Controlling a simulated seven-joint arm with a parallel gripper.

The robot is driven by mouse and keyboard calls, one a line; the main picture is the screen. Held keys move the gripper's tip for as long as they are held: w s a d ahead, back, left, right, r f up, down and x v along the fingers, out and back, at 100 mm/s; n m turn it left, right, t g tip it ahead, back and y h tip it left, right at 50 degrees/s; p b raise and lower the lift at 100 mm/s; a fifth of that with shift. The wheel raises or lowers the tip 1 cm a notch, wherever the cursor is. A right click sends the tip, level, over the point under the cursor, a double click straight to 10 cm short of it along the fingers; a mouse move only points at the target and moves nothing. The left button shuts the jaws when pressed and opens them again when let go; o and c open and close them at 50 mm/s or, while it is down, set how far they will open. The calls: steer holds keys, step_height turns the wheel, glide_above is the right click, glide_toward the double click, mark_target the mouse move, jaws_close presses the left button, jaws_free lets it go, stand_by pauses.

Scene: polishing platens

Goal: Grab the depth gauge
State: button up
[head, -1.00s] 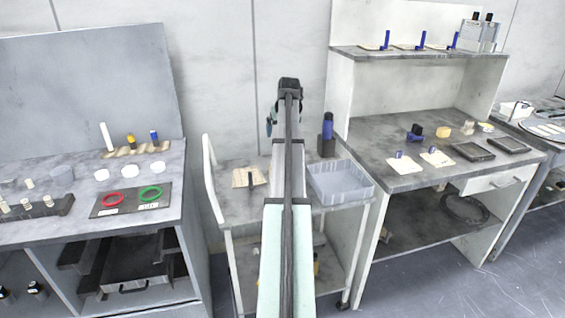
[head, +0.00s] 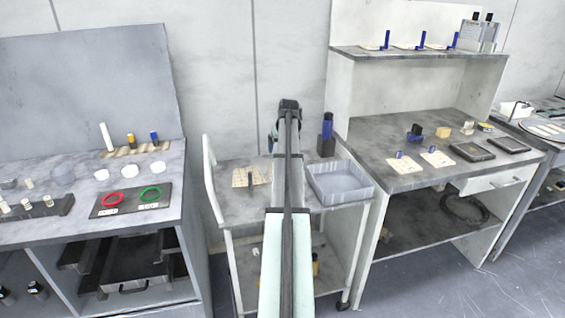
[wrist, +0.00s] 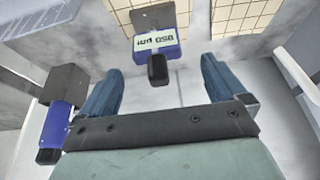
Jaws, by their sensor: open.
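The depth gauge (wrist: 158,47) is likely the blue and grey device with a white lettered display and a black end, at the upper middle of the wrist view. My gripper (wrist: 160,66) is open, its two blue fingers apart on either side of the gauge's black end in the picture. I see no contact, and the remaining distance is hard to tell. A cream gridded pad (wrist: 240,12) shows behind the gauge.
A dark holder (head: 326,147) with a blue bottle stands close by; it also shows at the left of the wrist view (wrist: 68,86). A grey tray (head: 340,193) sits at the cart's right. The cart's white side rail (head: 209,178) is at the left. Workbenches flank the cart.

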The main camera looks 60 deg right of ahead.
steer(key=x, duration=0.4)
steer(key=shift+s+d+f, duration=0.1)
steer(key=shift+f, duration=0.1)
steer(key=c, duration=1.3)
steer(key=shift+r, duration=0.15)
